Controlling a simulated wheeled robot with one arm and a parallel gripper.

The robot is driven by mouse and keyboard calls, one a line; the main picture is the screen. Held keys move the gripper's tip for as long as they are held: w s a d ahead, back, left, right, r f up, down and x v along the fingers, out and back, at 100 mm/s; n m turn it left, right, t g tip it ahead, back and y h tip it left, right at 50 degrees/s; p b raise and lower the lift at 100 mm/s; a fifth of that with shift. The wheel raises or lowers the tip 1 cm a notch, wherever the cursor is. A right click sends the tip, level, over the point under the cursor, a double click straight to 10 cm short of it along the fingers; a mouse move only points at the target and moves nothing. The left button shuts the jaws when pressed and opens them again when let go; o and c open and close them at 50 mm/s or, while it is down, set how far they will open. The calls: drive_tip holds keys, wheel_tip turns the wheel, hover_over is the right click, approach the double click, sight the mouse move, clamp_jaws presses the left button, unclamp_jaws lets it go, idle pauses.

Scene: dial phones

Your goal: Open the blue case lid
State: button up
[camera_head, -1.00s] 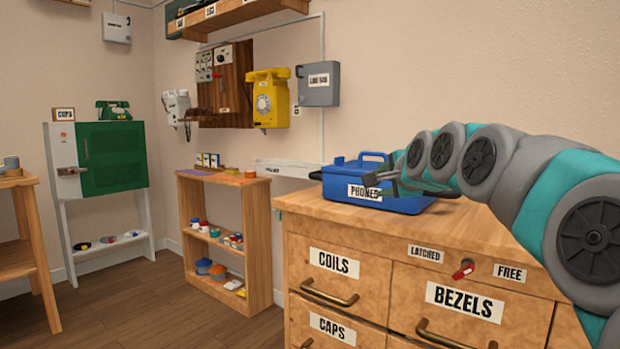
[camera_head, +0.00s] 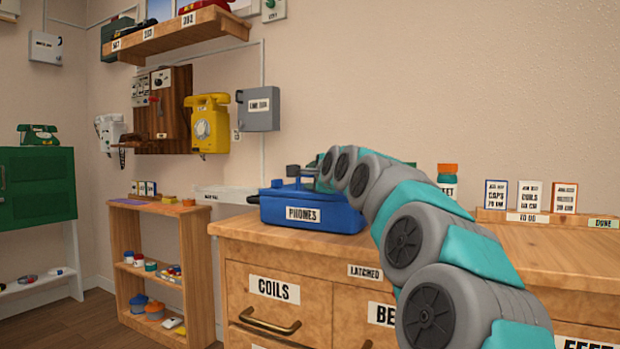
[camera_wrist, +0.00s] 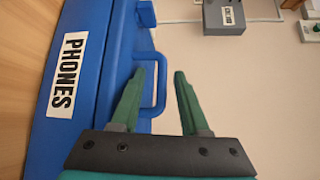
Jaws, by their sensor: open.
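The blue case (camera_head: 290,212) with a white PHONES label sits on the wooden cabinet's top, near its left end. Its lid looks shut. My gripper (camera_head: 299,170) is over the top of the case in the head view, and hides much of the lid and handle. In the wrist view the case (camera_wrist: 100,45) is on the left, turned on its side. My gripper (camera_wrist: 158,75) is open there, with green fingers. The blue handle loop (camera_wrist: 160,92) shows between the fingers, and the left finger overlaps it. I cannot tell whether they touch.
The wooden cabinet (camera_head: 300,255) has labelled drawers. A yellow phone (camera_head: 208,125) and a grey box (camera_head: 258,108) hang on the wall behind.

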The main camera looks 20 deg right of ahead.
drive_tip(key=shift+w, duration=0.25)
clamp_jaws()
idle(0.3)
idle(1.0)
